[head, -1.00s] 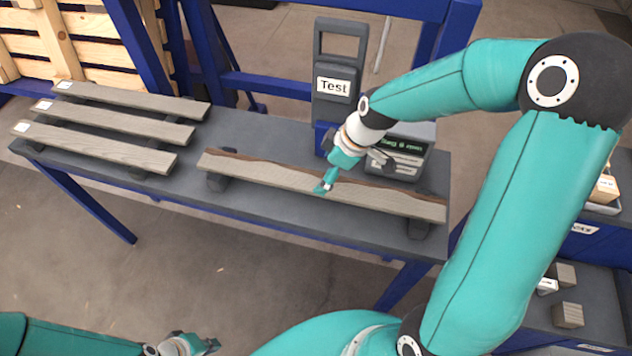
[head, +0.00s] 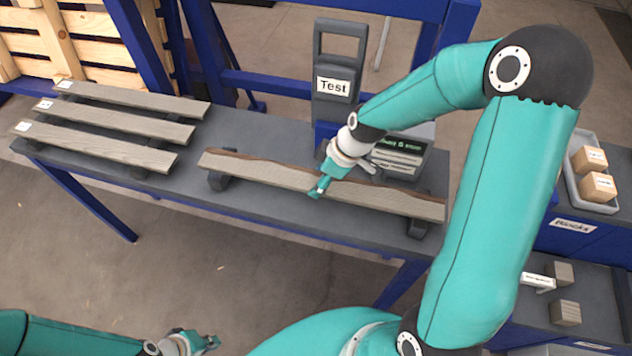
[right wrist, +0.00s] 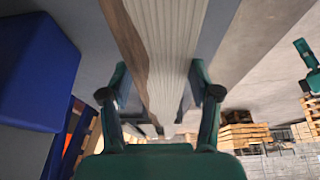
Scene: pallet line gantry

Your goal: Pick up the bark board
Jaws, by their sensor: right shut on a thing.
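The bark board (head: 255,173) is a long grey-brown plank with a dark, wavy bark edge along its far side. It lies along the dark table, with a support block near each end. My right gripper (head: 321,188) is shut on it near the middle, coming down from above. In the right wrist view the fingers (right wrist: 160,96) stand on either side of the board (right wrist: 168,45). I cannot tell whether the board is clear of its blocks. My left gripper (head: 204,343) is low at the bottom left, away from the table; its opening is unclear.
Several plain boards (head: 110,148) with white labels lie at the table's left. A dark stand marked Test (head: 334,85) and a device with a green display (head: 402,152) stand behind the board. A tray (head: 574,190) with wooden blocks is at the right. Blue posts rise behind.

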